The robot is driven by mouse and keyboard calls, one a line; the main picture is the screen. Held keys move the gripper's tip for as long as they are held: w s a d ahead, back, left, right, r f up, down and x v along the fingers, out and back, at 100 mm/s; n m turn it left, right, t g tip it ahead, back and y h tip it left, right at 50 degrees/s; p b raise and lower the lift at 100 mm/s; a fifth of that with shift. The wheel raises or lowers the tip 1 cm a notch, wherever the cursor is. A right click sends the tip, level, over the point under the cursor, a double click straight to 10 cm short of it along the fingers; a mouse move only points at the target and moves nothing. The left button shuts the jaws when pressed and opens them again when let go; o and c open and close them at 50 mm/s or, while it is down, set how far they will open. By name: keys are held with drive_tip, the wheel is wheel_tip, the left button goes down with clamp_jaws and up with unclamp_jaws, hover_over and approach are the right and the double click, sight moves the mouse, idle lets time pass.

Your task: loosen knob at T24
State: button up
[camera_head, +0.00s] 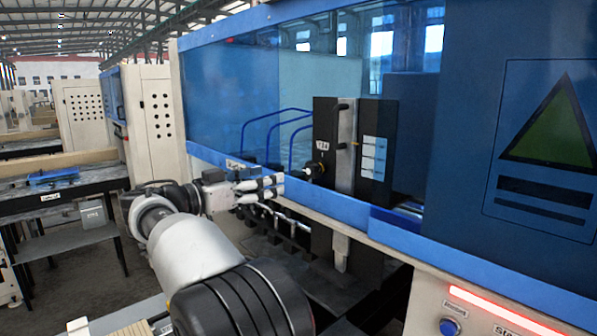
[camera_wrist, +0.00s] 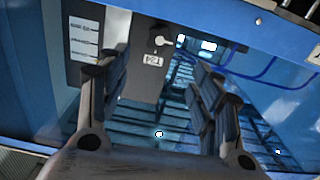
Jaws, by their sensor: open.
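The black T24 unit (camera_head: 325,125) stands behind the blue machine's window opening, with a white T24 label (camera_head: 322,145) on its front. Just below the label, a small dark knob (camera_head: 314,170) sticks out to the left. In the wrist view, which looks turned over, the label (camera_wrist: 152,60) sits below a pale round knob (camera_wrist: 160,41), both seen in the gap between my fingers. My gripper (camera_head: 279,186) is open and empty, at the opening's lower edge, left of the knob and a little lower. It is apart from the knob.
The blue sill (camera_head: 345,227) runs below the opening, close to my gripper. Blue hoses (camera_head: 270,127) curve left of the unit. A grey plate with white labels (camera_head: 374,157) stands to its right. A blue button (camera_head: 449,326) sits on the front panel.

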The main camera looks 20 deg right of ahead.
sight(308, 170)
drive_tip(key=p+x, duration=0.3)
drive_tip(key=x, duration=1.1)
drive_tip(key=shift+w+d+p, duration=0.1)
drive_tip(key=shift+d+p, duration=0.05)
drive_tip(key=shift+p, duration=0.15)
drive_tip(key=shift+c, duration=0.5)
